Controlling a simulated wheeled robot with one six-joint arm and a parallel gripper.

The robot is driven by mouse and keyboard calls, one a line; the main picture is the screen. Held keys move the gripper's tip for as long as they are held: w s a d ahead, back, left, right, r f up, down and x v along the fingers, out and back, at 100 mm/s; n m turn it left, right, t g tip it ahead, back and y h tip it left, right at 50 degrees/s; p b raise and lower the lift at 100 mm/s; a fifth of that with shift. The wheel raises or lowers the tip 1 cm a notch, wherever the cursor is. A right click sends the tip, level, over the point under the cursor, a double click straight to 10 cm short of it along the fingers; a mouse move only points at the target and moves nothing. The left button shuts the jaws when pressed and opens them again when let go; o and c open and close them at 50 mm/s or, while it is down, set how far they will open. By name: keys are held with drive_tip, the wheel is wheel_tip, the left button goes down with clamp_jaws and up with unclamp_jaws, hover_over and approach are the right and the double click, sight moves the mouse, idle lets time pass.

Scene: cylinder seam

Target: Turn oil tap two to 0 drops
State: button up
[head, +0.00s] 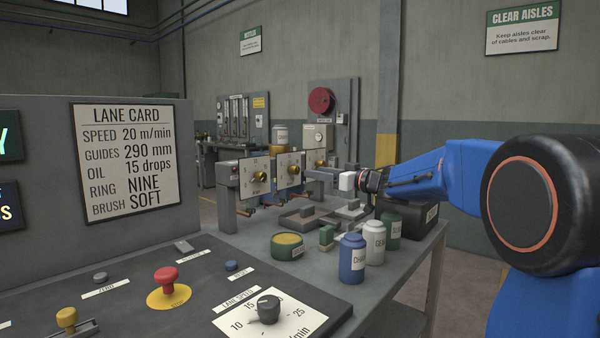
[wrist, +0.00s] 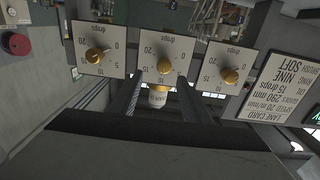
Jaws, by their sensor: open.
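Three white drop-scale plates with brass taps stand in a row on a grey frame. In the wrist view, which looks upside down, the middle tap (wrist: 164,65) lies straight ahead between my fingers. The other taps are at its left (wrist: 94,55) and right (wrist: 230,75). The middle plate (wrist: 150,44) has numbers from 0 to 20; I cannot read its tap's setting surely. My gripper (wrist: 165,84) is open and empty, its two dark fingers pointing at the middle tap; contact cannot be told. In the head view the middle tap (head: 293,170) also shows.
A jar (head: 281,135) stands above the plates. Blue (head: 352,260), white (head: 375,243) and green (head: 391,229) canisters stand on the bench below my arm. A round green tin (head: 287,246) is nearby. The lane card (head: 128,158) reads oil 15 drops.

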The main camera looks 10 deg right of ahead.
sight(297, 171)
drive_tip(key=shift+s+a+f+x, duration=0.1)
drive_tip(key=shift+x, duration=1.2)
drive_tip(key=shift+s+a+f+x, duration=0.1)
drive_tip(key=shift+x, duration=1.2)
drive_tip(key=shift+a+f+x, duration=0.1)
drive_tip(key=shift+x, duration=1.2)
drive_tip(key=c, duration=1)
